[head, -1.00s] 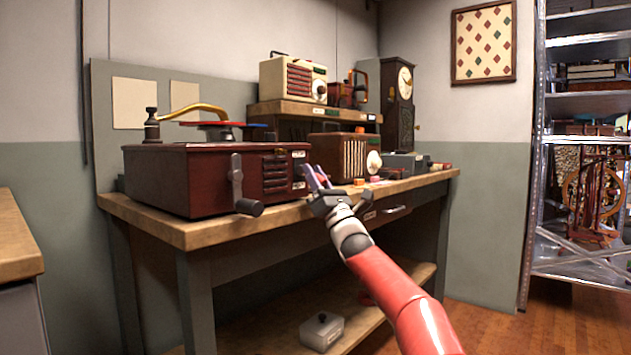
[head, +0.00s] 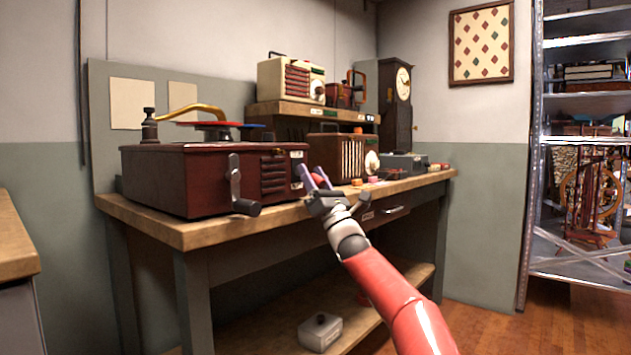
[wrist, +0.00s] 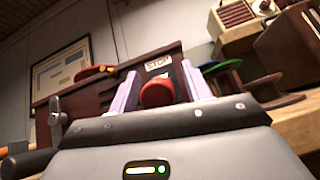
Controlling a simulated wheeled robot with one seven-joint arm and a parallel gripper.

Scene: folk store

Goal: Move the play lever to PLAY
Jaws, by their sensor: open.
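The dark red record player (head: 200,178) stands on the workbench, with a crank on its front. It also shows in the wrist view (wrist: 95,92). A red knob (wrist: 156,94), apparently the play lever's, sits between my gripper's two pale purple fingers in the wrist view. A white STOP label (wrist: 158,62) is just above it; no PLAY label is readable. My gripper (head: 311,172) is open at the player's right front end, its fingers either side of the knob. Contact with the knob cannot be told. The lever's shaft is hidden.
The crank (head: 236,185) juts from the player's front, left of my gripper. A brown radio (head: 338,156) stands to the right on the workbench (head: 190,232). Small parts lie near the radio. The space in front of the bench is free.

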